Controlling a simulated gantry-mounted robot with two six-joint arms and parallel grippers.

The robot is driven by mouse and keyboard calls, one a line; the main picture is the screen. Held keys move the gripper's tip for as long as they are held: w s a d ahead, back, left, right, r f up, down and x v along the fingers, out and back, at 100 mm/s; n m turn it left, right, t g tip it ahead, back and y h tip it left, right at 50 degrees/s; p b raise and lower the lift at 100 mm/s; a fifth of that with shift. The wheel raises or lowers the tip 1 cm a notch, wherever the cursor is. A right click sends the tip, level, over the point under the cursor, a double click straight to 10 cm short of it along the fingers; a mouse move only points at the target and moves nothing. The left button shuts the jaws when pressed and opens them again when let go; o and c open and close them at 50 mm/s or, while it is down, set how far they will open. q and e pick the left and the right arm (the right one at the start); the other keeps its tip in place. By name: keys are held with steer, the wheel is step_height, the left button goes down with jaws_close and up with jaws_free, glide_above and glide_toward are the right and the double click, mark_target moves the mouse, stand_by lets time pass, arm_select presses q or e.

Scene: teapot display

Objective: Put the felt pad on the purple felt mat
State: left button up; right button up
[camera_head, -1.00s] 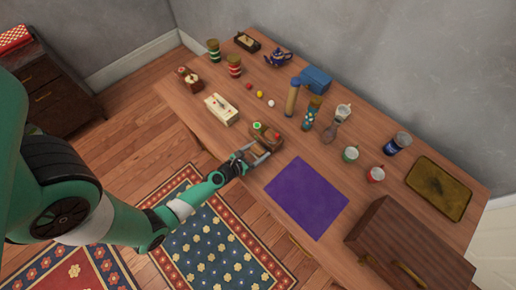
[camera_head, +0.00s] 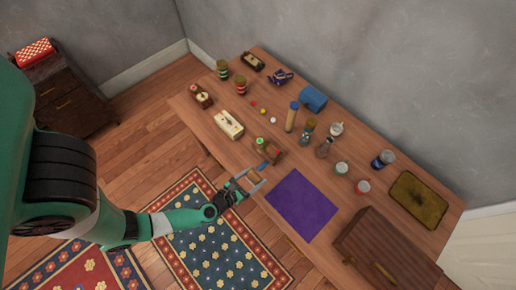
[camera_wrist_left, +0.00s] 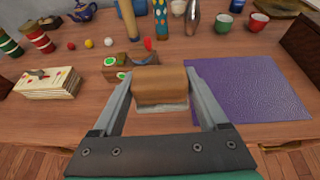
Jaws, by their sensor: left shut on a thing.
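My left gripper (camera_head: 254,178) is shut on a brown block with a pale grey underside, which looks like the felt pad (camera_wrist_left: 160,87). The pad sits between both fingers in the left wrist view and appears held clear of the table. The purple felt mat (camera_head: 301,206) lies flat and bare on the table, to the right of the gripper. The mat also shows at the right in the left wrist view (camera_wrist_left: 245,88). My right gripper is not in view.
A small wooden holder with green and red items (camera_head: 268,150) stands just behind the gripper. A dark wooden box (camera_head: 385,247) stands right of the mat. Cups, bottles and a teapot (camera_head: 280,77) stand farther back.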

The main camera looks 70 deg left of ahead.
mark_target(254, 183)
arm_select(q)
steer(key=shift+s+d+r+p, duration=0.35)
steer(key=shift+d+r, duration=0.1)
steer(key=shift+d, duration=0.25)
steer(key=shift+s+d+r, duration=0.25)
steer(key=shift+s+d, duration=0.3)
steer(key=shift+d, duration=0.25)
